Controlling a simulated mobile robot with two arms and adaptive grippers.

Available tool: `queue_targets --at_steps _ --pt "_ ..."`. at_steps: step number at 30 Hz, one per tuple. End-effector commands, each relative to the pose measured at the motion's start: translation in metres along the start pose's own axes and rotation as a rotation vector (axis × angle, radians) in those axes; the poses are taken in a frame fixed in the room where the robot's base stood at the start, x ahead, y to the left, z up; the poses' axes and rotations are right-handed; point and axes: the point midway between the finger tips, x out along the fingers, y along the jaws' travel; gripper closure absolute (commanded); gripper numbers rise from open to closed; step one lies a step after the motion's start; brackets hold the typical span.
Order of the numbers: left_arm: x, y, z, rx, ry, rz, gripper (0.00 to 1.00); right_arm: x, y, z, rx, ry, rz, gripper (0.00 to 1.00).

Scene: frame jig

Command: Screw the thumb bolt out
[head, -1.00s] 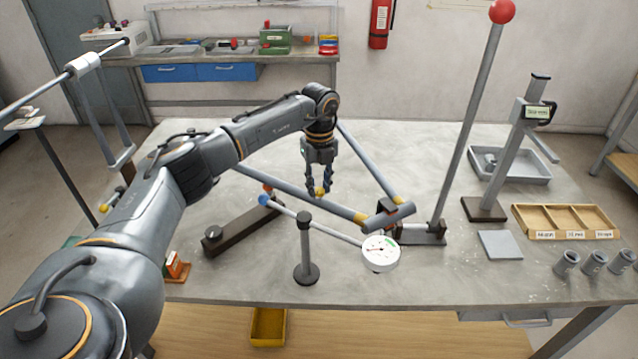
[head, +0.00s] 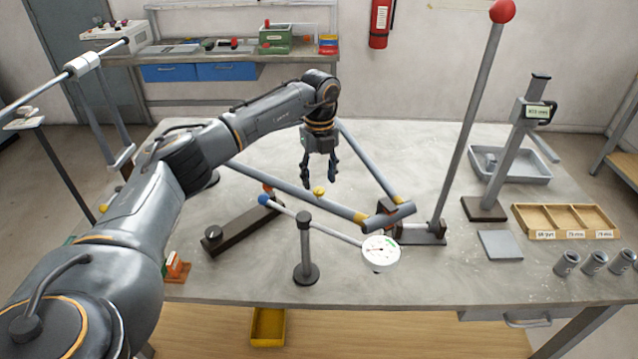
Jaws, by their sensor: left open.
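The thumb bolt, with a yellow head (head: 319,191), shows at the long grey tube (head: 285,187) of the frame, near the middle of the table. How far it is threaded in cannot be seen. My left gripper (head: 320,181) is open and empty, pointing down just above the yellow head, with one finger on each side and a gap below. The frame also has a second grey tube (head: 370,165), joined near a grey cylinder (head: 389,216). My right gripper is not in view.
A dial gauge (head: 380,253) on a rod and a dark post (head: 305,250) stand in front of the frame. A tall red-topped pole (head: 466,130) rises to the right. A wooden three-part tray (head: 518,222) lies farther right.

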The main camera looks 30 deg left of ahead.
Motion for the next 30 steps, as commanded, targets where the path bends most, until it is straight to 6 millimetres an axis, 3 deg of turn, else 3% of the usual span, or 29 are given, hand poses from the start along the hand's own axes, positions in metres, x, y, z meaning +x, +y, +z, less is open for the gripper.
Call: queue_targets --at_steps 6,12,26,30 --pt "-0.05 -0.001 0.001 0.0 -0.002 -0.002 0.5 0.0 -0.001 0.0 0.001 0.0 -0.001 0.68" --pt "-0.08 -0.001 0.0 0.001 0.0 0.0 0.5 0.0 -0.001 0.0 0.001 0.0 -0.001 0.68" --pt "-0.09 0.0 0.0 0.002 0.001 0.002 0.5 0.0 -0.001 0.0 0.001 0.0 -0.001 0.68" --pt "-0.09 -0.005 -0.005 0.091 0.001 -0.001 0.5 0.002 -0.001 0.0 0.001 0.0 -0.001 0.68"
